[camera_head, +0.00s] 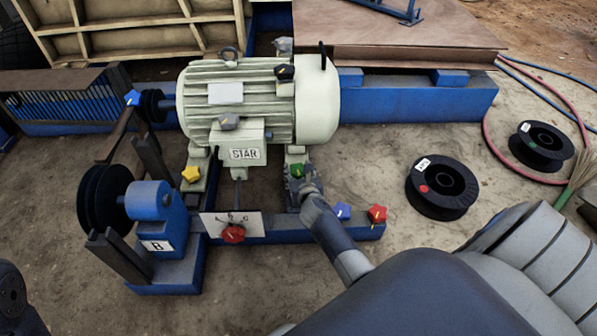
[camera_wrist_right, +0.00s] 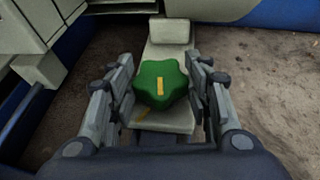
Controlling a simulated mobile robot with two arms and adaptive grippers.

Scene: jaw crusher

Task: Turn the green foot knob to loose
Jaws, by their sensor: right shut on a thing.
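The green foot knob (camera_wrist_right: 160,84) is a lobed knob with a yellow pointer stripe, on a pale motor foot (camera_wrist_right: 170,57). In the right wrist view its stripe runs nearly straight up and down. A yellow mark shows on the foot just below and left of it. In the head view the green knob (camera_head: 297,170) is at the motor's right front foot, partly covered by my right gripper (camera_head: 303,184). My right gripper's two fingers stand either side of the knob, shut on it.
The pale motor (camera_head: 255,110) rises behind the knob. Blue (camera_head: 342,211) and red (camera_head: 377,214) knobs sit on the blue rail to the right. A yellow knob (camera_head: 190,174) is on the left foot; a red knob (camera_head: 233,233) is on the front plate. Black spools lie right.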

